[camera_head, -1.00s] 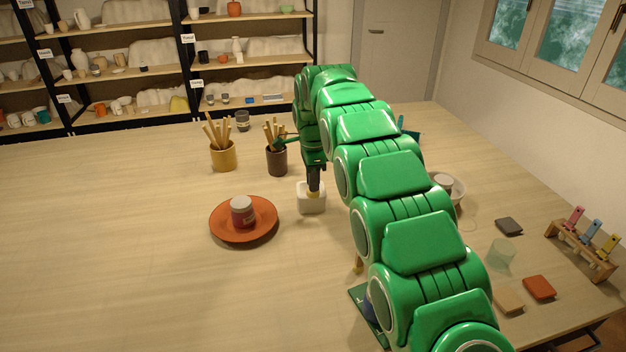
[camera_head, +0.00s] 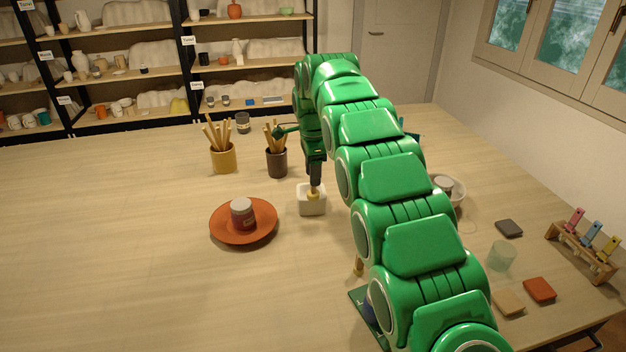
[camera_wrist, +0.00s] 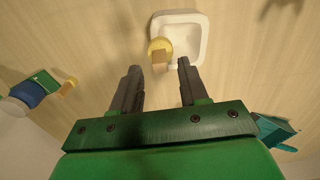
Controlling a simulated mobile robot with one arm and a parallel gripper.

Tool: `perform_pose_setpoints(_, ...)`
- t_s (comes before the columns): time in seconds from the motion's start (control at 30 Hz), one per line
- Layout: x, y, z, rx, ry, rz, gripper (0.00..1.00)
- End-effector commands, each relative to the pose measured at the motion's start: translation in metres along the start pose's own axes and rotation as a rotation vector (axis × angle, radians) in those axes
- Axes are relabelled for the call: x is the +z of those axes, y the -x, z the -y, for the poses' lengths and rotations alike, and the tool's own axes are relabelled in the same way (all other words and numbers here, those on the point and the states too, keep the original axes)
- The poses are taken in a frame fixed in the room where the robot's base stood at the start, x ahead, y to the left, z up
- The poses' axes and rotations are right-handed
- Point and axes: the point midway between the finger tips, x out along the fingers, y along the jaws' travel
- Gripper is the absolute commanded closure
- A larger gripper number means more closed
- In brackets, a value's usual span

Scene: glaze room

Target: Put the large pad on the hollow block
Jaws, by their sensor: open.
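The hollow block (camera_head: 311,210) is a small white square piece with an open middle, standing on the table. In the wrist view, the hollow block (camera_wrist: 187,18) is at the top. A round yellow pad (camera_wrist: 154,44) with a short tan handle rests at its left side; I cannot tell whether it sits on the rim or inside. In the head view the yellow pad (camera_head: 313,196) shows as a small patch under the fingers. My gripper (camera_wrist: 158,70) is open just above the handle, with a finger on either side. In the head view my gripper (camera_head: 314,188) is above the block.
An orange plate (camera_head: 222,232) with a jar (camera_head: 242,212) stands left of the block. Two tool pots, yellow (camera_head: 223,158) and brown (camera_head: 277,163), stand behind. A green tray (camera_wrist: 42,80) with a blue-and-tan piece (camera_wrist: 25,95) lies left in the wrist view. The table's left front is clear.

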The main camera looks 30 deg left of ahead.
Motion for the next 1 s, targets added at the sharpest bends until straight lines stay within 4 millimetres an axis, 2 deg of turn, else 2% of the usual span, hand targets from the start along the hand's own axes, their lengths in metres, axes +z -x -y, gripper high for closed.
perform_pose_setpoints(0.2,0.0,0.023,0.001,-0.002,0.0,0.0,0.56)
perform_pose_setpoints(0.4,0.0,0.036,0.001,-0.003,0.0,0.0,0.56)
perform_pose_setpoints(0.87,0.0,0.042,0.0,-0.001,0.0,0.0,0.56)
perform_pose_setpoints(1.0,-0.01,0.046,-0.005,0.002,0.006,-0.002,0.56)
